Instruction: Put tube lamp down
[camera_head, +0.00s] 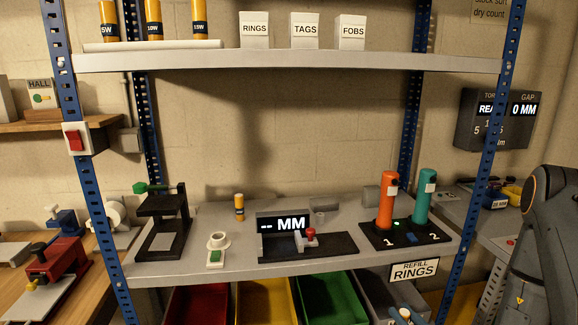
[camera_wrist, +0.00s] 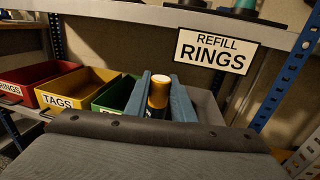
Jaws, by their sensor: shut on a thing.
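My gripper (camera_wrist: 161,77) shows in the wrist view as two blue fingers. They are shut on an upright tube with a golden cap and a dark body, the tube lamp (camera_wrist: 158,92). Its lower part is hidden by the gripper body. The held tube is in front of the bins, below the shelf edge with the REFILL RINGS sign (camera_wrist: 216,52). In the head view, the blue fingertips show at the bottom right, below the same shelf. A similar golden tube with a dark band (camera_head: 239,207) stands on the middle shelf.
The middle shelf (camera_head: 200,268) carries a black press (camera_head: 163,220), a small white cup device (camera_head: 216,249), a display (camera_head: 284,224), and orange (camera_head: 388,200) and teal (camera_head: 424,195) cylinders. Red, yellow (camera_wrist: 75,86) and green bins sit below. Labelled tubes (camera_head: 154,22) stand on the top shelf.

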